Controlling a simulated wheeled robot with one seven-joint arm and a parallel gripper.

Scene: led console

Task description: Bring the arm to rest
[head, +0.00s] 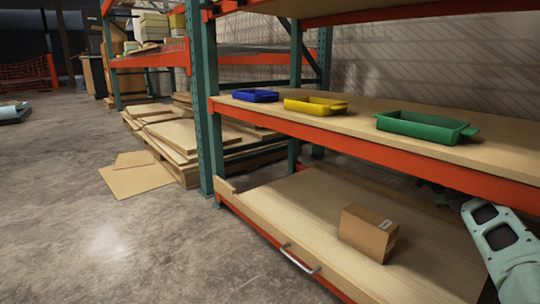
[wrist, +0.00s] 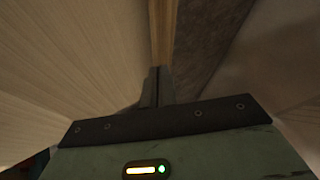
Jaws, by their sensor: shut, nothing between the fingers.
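My gripper (wrist: 158,88) shows in the wrist view with its two dark fingers together and nothing between them. It points at a narrow wooden edge (wrist: 164,32) that runs up the middle of the view; I cannot tell whether the fingertips touch it. In the head view a pale green part of my arm (head: 497,238) stands at the lower right, close to the shelf. The gripper itself does not show in the head view.
A cardboard box (head: 368,233) sits on the low wooden drawer (head: 300,215) with a metal handle. Blue (head: 255,96), yellow (head: 315,105) and green (head: 424,126) trays stand on the shelf board (head: 360,112) above.

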